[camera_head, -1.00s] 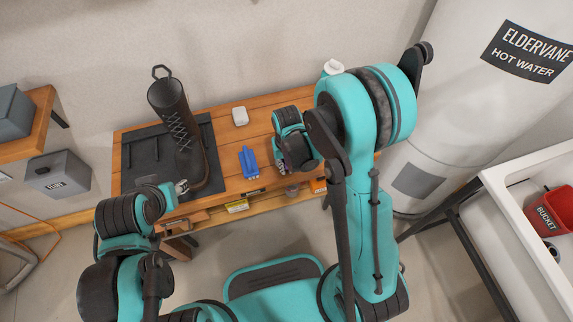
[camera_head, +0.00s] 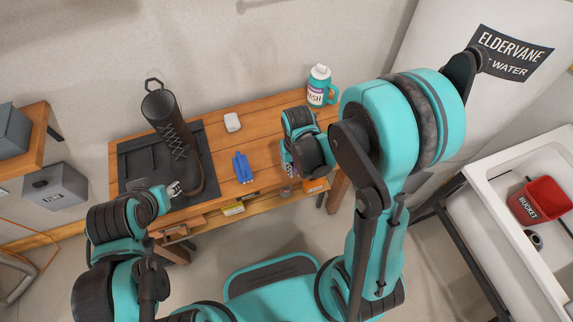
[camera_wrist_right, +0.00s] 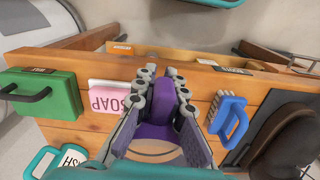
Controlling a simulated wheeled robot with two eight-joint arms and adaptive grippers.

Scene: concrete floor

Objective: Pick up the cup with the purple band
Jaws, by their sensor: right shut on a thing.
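The purple-banded cup shows in the right wrist view as a purple body (camera_wrist_right: 153,134) between the fingers. My right gripper (camera_wrist_right: 160,88) is shut on it, a finger on each side. Its lower part is hidden by the fingers and wrist, and I cannot tell whether it touches the bench. In the head view my right gripper (camera_head: 288,168) is over the right half of the wooden bench (camera_head: 262,125), its fingers and the cup mostly hidden by the wrist. My left gripper (camera_head: 174,189) is beside the boot's toe; its jaws are too small to read.
A black boot (camera_head: 172,135) stands on a dark mat (camera_head: 135,165). A blue brush (camera_head: 242,167), white block (camera_head: 232,122) and wash bottle (camera_head: 318,88) are on the bench.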

